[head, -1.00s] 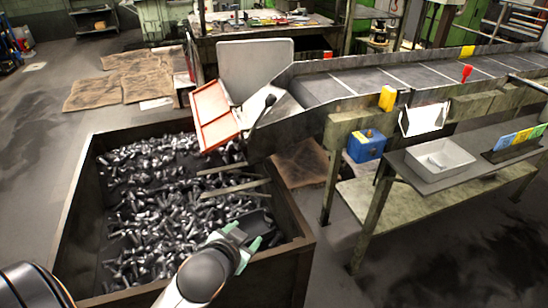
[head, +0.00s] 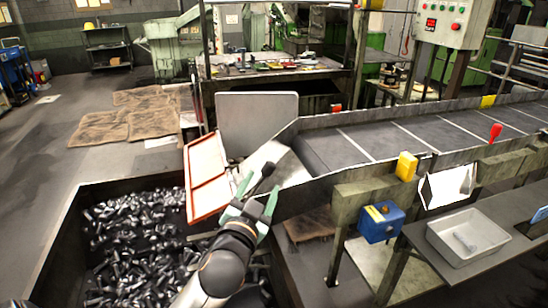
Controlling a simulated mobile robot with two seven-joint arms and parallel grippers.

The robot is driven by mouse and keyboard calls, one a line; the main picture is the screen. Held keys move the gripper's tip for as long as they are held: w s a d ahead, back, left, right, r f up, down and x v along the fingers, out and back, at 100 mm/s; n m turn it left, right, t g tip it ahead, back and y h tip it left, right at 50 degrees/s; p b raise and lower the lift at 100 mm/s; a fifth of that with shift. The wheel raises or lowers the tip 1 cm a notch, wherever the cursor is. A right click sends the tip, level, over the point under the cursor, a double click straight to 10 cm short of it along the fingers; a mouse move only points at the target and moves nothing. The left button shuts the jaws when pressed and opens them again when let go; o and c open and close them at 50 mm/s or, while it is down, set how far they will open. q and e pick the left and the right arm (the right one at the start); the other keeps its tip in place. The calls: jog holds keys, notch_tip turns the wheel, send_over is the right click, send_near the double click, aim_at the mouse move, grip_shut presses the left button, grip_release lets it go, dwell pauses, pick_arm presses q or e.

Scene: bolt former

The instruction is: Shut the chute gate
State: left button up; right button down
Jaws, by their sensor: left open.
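The chute gate appears to be the orange-edged panel (head: 206,178), tilted at the left end of the conveyor chute (head: 262,158), above the bolt bin. A dark lever with a thick black grip (head: 266,172) stands at the chute's mouth. My left gripper (head: 257,190) has green fingers, spread apart. It is open around or just in front of the lever; I cannot tell whether the fingers touch it. The gripper hides the lever's lower part. My right gripper is not in view.
A dark-walled bin (head: 52,228) full of loose bolts lies below my left arm. An upright grey panel (head: 257,122) stands behind the chute.

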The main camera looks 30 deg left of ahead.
pick_arm(q)
jog(key=p+x, duration=0.1)
jog(key=x, duration=0.9)
jog(key=shift+w, duration=0.3)
jog(key=shift+a, duration=0.15)
jog(key=shift+c, duration=0.3)
jog(key=c, duration=0.9)
grip_shut()
jog(key=shift+f, duration=0.15)
